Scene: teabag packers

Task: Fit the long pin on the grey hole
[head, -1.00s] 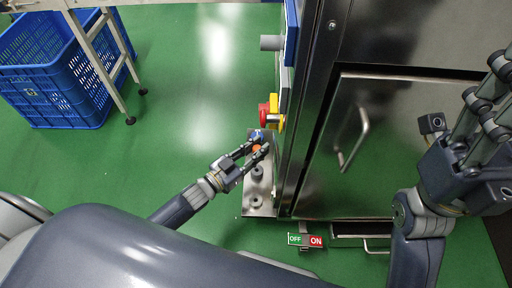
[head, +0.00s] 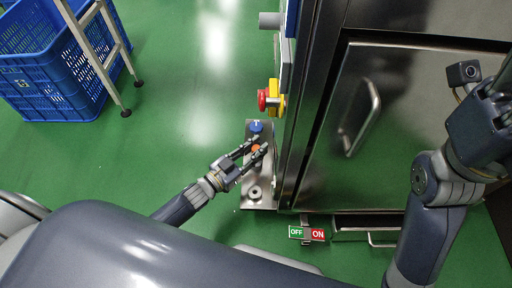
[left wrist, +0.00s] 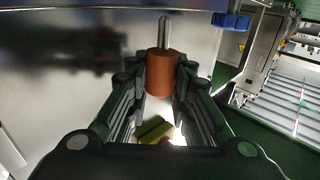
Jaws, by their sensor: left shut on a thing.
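The long pin shows in the left wrist view as an orange-brown cylinder (left wrist: 161,72) with a thin metal rod (left wrist: 165,30) out of its end. My left gripper (head: 259,148) is shut on the orange-brown body, which shows as a small orange patch between the fingertips in the head view. It is over the narrow metal plate (head: 265,204). On this plate, a grey round fitting with a dark centre (head: 254,192) is below the gripper in the picture; I cannot tell if it is the grey hole. My right gripper (head: 492,113) is partly cut off by the right edge.
A blue knob (head: 256,127) is at the plate's upper end. A red and yellow emergency button (head: 267,99) juts from the steel cabinet (head: 330,190). An OFF/ON switch (head: 306,233) is below.

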